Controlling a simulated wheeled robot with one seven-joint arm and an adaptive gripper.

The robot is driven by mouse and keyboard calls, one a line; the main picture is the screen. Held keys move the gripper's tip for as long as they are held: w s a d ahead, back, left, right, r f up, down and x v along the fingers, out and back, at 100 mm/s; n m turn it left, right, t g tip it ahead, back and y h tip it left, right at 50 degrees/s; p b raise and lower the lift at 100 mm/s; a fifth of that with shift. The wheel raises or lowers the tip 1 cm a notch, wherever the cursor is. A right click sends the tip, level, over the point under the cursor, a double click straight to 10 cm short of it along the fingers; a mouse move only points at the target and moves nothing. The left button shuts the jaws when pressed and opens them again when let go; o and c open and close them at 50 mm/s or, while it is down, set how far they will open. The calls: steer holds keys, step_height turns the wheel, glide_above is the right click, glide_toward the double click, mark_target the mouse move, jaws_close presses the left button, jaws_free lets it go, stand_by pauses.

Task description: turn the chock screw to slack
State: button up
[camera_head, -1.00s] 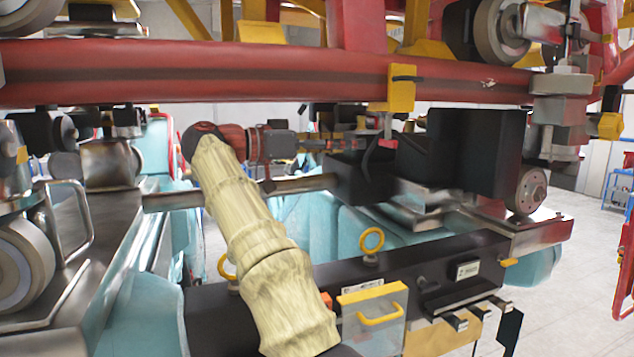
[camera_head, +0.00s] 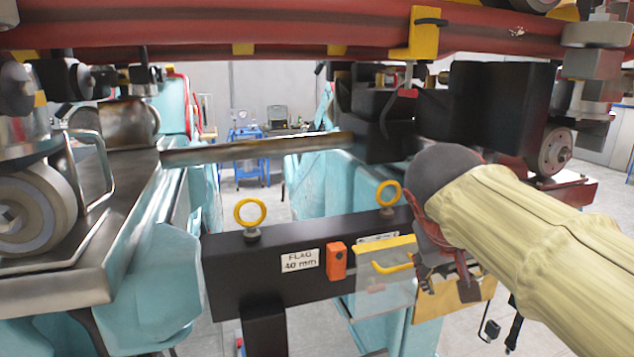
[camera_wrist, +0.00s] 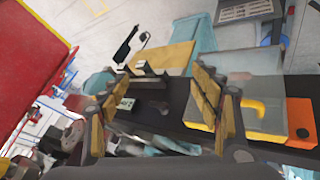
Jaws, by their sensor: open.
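I cannot make out the chock screw for certain in either view. A black beam (camera_head: 230,277) with a "FLAG 40 mm" label (camera_head: 300,261) crosses the middle of the head view. My gripper (camera_head: 455,285) is at the beam's right end, mostly hidden behind my sleeved arm. In the wrist view my gripper (camera_wrist: 160,108) has its two padded fingers wide apart with nothing held. A clear cover with a yellow handle (camera_wrist: 252,110) lies behind the right finger.
A red rail (camera_head: 250,32) runs low overhead. Yellow eye bolts (camera_head: 249,213) stand up from the beam, and an orange block (camera_head: 337,261) sits on its front. A metal bar (camera_head: 255,150) spans behind. Black blocks (camera_head: 500,105) hang close above my arm.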

steer(key=s+a+f+y, duration=0.2)
steer(key=s+f, duration=0.7)
steer(key=f, duration=0.1)
steer(key=s+a+f+y+b, duration=0.1)
steer(key=s+a+f+y, duration=0.1)
steer(key=s+f, duration=0.6)
step_height(320, 180, down, 3)
steer(key=shift+s+a+f+n+y, duration=0.1)
steer(key=shift+s+a+n+y, duration=0.2)
steer(key=shift+s+a+y, duration=0.1)
